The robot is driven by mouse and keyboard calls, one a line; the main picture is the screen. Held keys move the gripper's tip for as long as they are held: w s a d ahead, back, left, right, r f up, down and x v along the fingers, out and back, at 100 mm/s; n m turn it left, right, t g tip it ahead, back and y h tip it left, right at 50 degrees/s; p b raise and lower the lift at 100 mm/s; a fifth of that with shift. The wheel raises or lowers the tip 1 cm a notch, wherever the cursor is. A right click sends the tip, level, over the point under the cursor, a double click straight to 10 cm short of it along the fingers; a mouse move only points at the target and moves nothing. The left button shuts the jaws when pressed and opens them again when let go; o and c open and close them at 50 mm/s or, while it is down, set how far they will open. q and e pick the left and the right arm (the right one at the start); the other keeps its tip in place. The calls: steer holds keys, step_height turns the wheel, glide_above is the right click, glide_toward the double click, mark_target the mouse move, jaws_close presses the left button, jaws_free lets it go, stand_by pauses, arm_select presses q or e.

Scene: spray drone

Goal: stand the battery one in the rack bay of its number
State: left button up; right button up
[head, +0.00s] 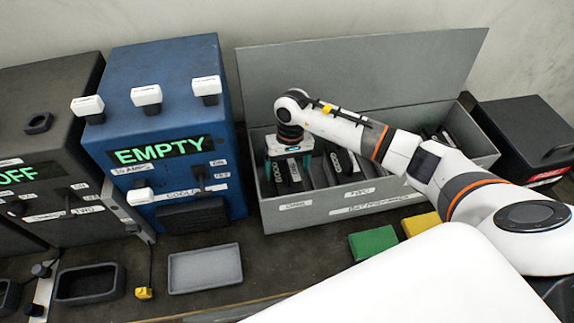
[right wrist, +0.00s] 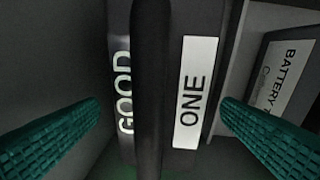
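A dark battery (right wrist: 190,95) with a white label reading ONE and the word GOOD fills the middle of the right wrist view, with a dark bar across its face. My right gripper (head: 287,168) is down at the left end of the open grey rack box (head: 400,190). Its green fingers (right wrist: 160,110) stand apart on either side of the battery, with gaps showing. In the head view a dark battery with white lettering (head: 294,173) shows between the fingers, partly hidden. My left gripper is not in view.
Other dark batteries (head: 343,162) stand further right in the box, partly hidden by my arm. A blue unit reading EMPTY (head: 130,75) stands at left. A grey tray (head: 205,268), a green block (head: 373,243) and a yellow block (head: 421,223) lie in front.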

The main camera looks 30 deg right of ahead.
steer(key=shift+w+d+r, duration=0.1)
steer(key=shift+w+r, duration=0.1)
steer(key=shift+r, duration=0.3)
step_height(320, 180, up, 11)
steer(key=d+b, duration=0.1)
steer(key=b, duration=0.2)
steer(key=shift+w+b, duration=0.3)
steer(key=shift+w, duration=0.05)
steer(key=shift+d, duration=0.1)
steer(key=shift+f, duration=0.1)
